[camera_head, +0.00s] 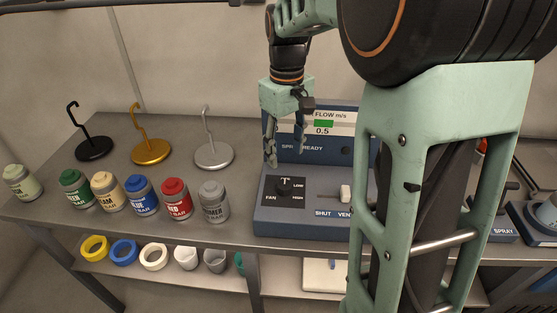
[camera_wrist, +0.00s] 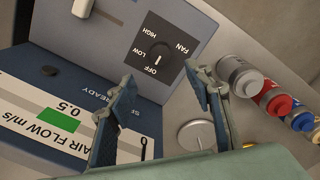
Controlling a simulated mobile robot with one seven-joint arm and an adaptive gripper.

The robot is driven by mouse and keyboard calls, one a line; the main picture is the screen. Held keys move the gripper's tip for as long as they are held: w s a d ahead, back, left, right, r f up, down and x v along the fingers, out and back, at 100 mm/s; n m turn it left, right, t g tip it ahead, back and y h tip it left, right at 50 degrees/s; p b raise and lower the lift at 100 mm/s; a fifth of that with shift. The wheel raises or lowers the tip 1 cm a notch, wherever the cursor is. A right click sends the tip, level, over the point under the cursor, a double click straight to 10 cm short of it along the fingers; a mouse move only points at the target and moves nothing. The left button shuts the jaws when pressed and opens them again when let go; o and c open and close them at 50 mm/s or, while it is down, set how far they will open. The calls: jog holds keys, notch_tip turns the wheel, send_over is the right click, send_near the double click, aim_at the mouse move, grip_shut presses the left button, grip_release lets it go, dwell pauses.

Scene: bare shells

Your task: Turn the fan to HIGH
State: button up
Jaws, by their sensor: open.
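The fan knob (camera_head: 287,189) is a black dial on a black plate of the blue control box (camera_head: 270,226). In the wrist view the knob (camera_wrist: 159,53) has a white mark that appears to point at OFF, with LOW and HIGH further round. My gripper (camera_head: 286,158) is open and empty, pointing down above and slightly behind the dial. In the wrist view the fingertips (camera_wrist: 160,78) stand on either side below the dial, apart from it.
A shut/vent slider (camera_head: 345,193) sits right of the dial. Several paint jars, the nearest grey (camera_head: 213,203), stand left of the box. Black, gold and silver hook stands (camera_head: 214,154) are behind them. My arm hides the box's right part.

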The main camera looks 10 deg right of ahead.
aim_at(284, 185)
notch_tip(284, 185, down, 11)
jog(key=shift+r, duration=0.15)
jog(key=shift+c, duration=0.6)
jog(key=c, duration=1)
